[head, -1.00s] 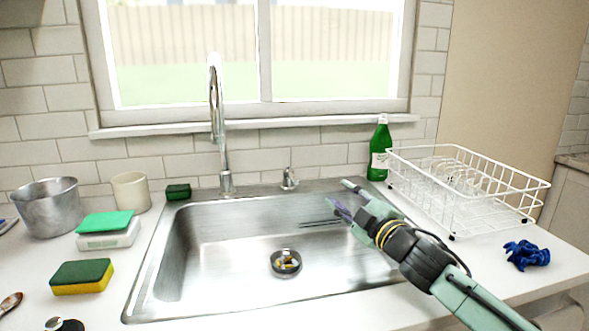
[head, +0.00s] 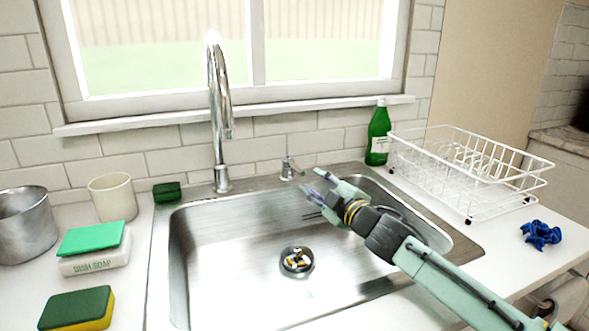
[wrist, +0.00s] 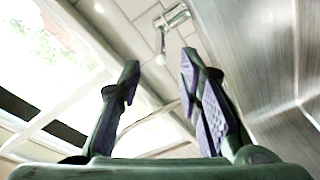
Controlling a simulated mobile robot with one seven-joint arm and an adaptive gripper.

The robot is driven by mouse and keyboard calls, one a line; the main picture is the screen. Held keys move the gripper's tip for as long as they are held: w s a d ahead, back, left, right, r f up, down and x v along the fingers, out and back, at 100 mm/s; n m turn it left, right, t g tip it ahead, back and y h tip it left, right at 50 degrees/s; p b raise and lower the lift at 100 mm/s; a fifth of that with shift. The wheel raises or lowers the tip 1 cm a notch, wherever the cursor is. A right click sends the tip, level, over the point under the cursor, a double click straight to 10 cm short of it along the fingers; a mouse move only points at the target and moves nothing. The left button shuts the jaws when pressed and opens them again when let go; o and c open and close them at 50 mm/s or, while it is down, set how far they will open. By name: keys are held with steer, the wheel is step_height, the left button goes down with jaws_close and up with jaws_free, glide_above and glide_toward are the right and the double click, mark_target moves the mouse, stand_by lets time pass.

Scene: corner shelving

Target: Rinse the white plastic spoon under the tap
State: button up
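The chrome tap (head: 218,120) stands upright behind the steel sink (head: 225,225), its spout curving over the back of the basin. A small chrome lever fitting (head: 288,169) stands to its right. My gripper (head: 314,181) is over the back right of the sink, just right of the lever fitting. In the wrist view its fingers (wrist: 160,70) are apart with nothing clearly held between them. A chrome fitting (wrist: 172,22) shows beyond the fingertips there. I cannot make out a white plastic spoon in either view. Small white and orange bits show at the drain (head: 297,262), too small to identify.
A white wire dish rack (head: 470,175), a green bottle (head: 378,133) and a crumpled blue item (head: 541,234) are at right. At left are a metal pot (head: 25,225), a cream cup (head: 113,197), a soap box (head: 93,260) and sponges (head: 75,308). The basin is mostly clear.

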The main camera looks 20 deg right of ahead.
mark_target(292, 166)
steer(key=w, duration=0.3)
steer(key=w+a+p, duration=0.1)
steer(key=w, duration=0.4)
steer(key=shift+w+a+p, duration=0.35)
steer(key=shift+p, duration=0.05)
steer(key=shift+c, duration=0.3)
jaws_close()
